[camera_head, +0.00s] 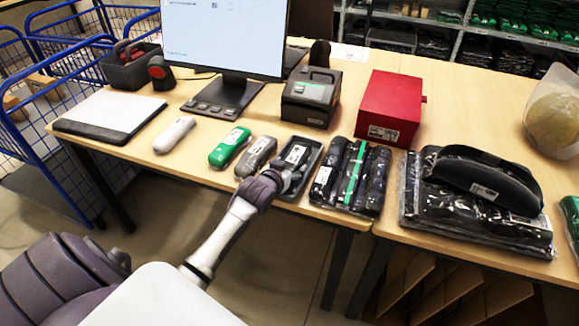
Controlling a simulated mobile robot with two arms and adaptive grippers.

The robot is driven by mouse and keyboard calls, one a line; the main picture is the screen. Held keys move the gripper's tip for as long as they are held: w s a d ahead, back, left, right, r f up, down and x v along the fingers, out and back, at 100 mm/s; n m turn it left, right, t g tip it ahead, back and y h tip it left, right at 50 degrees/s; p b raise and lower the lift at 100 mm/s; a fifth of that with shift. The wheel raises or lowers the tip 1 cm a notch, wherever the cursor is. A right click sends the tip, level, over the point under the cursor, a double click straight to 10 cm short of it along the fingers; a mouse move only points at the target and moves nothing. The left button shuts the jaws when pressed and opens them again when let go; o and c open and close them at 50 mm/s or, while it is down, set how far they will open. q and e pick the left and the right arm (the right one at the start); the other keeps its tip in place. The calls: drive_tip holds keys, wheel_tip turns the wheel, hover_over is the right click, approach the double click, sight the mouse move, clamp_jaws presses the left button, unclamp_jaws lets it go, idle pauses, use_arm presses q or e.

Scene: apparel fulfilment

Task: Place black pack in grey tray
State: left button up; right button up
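A dark grey tray (312,185) lies near the front edge of the table, right of the grey pack. A black pack with a white label (295,153) shows inside the tray's outline, beyond my gripper. My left gripper (288,174) is over the near left part of the tray, right at the pack's near end. Its fingers are dark and small against the pack, so I cannot tell whether they are closed on it. The gripper hides the pack's near end and whether it rests on the tray floor. My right gripper is not in view.
A white pack (174,135), a green pack (229,147) and a grey pack (256,156) lie left of the tray. Bagged black packs (375,182) lie close on its right. A label printer (311,97), red box (391,106) and monitor (225,35) stand behind.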

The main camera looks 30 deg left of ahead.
use_arm(q)
drive_tip(key=shift+s+r, duration=0.1)
drive_tip(key=shift+r, duration=0.1)
drive_tip(key=v, duration=1.1)
drive_tip(key=shift+s+r+p, duration=0.2)
drive_tip(key=shift+s+p, duration=0.2)
